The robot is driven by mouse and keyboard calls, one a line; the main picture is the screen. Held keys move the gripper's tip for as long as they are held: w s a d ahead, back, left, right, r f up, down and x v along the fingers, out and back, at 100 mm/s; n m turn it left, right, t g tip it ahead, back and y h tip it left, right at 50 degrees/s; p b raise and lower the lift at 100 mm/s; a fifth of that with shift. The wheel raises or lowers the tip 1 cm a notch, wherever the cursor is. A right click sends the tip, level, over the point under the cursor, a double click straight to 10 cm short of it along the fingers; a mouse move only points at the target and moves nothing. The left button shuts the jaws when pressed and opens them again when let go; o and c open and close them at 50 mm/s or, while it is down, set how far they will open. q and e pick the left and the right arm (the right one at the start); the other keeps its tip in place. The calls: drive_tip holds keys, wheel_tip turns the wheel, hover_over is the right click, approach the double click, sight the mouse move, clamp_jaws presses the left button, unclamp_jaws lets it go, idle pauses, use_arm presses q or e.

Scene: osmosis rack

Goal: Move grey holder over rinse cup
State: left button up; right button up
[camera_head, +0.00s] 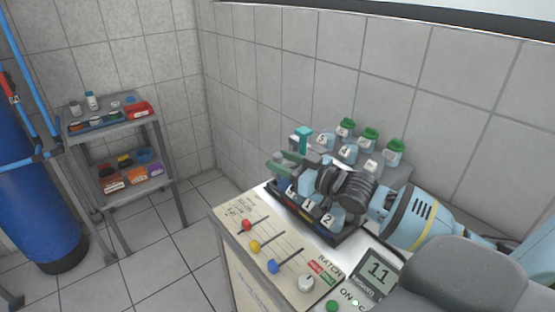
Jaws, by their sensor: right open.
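My right gripper (302,170) reaches in from the right over the cup rack (282,203) on the bench; its jaws are open. Grey parts at its fingertips, which may include the grey holder (281,166), are small and partly overlapped, so I cannot tell whether they touch. A teal T-shaped piece (304,134) stands just behind the fingers. Numbered cups stand in front, including cup 1 (309,204) and cup 2 (329,220). More numbered cups, such as cup 4 (346,153), stand behind. I cannot tell which is the rinse cup. My left gripper is not in view.
Several green-lidded jars (368,139) stand at the back near the tiled wall. The panel (262,240) in front has coloured sliders, a knob and a display (376,272) reading 11. A grey shelf (110,122) and a blue tank (35,200) stand at left; floor between is clear.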

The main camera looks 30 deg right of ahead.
drive_tip(key=shift+x, duration=0.95)
clamp_jaws()
